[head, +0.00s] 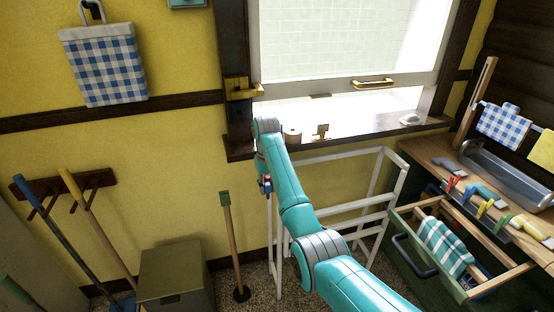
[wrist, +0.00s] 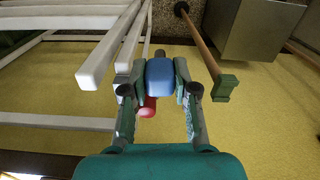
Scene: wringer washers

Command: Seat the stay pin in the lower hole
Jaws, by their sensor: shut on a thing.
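My gripper (wrist: 160,82) is shut on a small blue block (wrist: 160,76), which I take to be the grip of the stay pin. A short dark tip shows beyond it. A red rounded piece (wrist: 147,107) shows just beside the block; I cannot tell if they are joined. In the head view my gripper (head: 266,185) points down below the window sill, next to the white folding frame (head: 320,218). The frame's bars (wrist: 108,50) lie just left of the fingers in the wrist view. I cannot make out the lower hole.
The window sill (head: 375,128) above holds a small spool (head: 292,135) and a brass piece (head: 321,132). A green-tipped stick (head: 232,245) and a lidded box (head: 172,275) stand left. A wooden counter (head: 440,152) with an open drawer is right.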

